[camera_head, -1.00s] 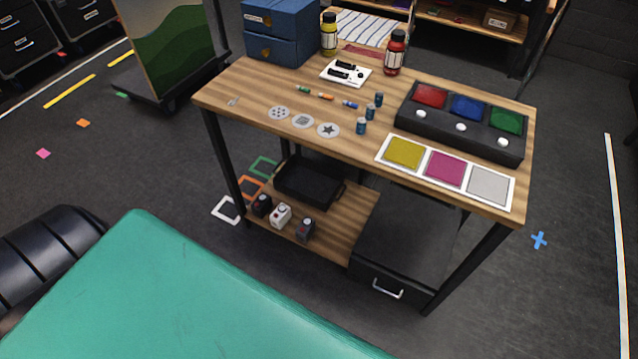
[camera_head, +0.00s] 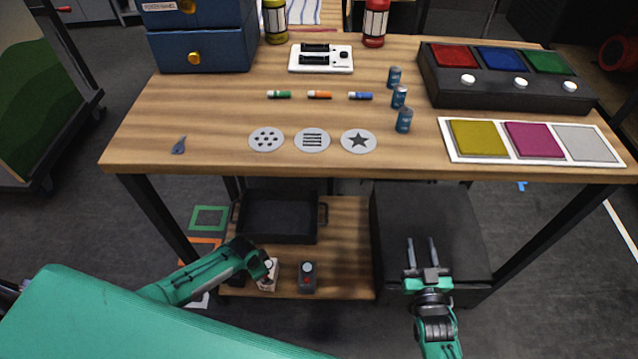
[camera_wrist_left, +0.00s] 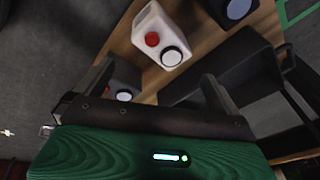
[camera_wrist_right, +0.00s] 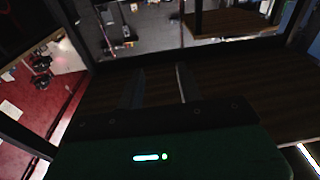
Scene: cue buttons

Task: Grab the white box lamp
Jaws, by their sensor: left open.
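The white box lamp (camera_head: 267,279) stands on the low wooden shelf, partly hidden behind my left gripper (camera_head: 266,262). In the left wrist view the white box lamp (camera_wrist_left: 150,30) has a red button and a round white lens. It lies ahead of my left gripper (camera_wrist_left: 157,74), whose fingers are apart and empty. A dark grey box lamp (camera_head: 308,278) stands to its right, and a black one (camera_head: 236,279) is mostly hidden by my left arm. My right gripper (camera_head: 422,243) is open and empty in front of the black drawer unit. In the right wrist view its fingers are apart (camera_wrist_right: 161,72).
A black tray (camera_head: 278,222) with handles lies behind the lamps on the shelf (camera_head: 347,250). The black drawer unit (camera_head: 395,200) stands right of the shelf. The tabletop (camera_head: 215,110) overhangs them, carrying discs, markers, colour pads and a button panel (camera_head: 500,92).

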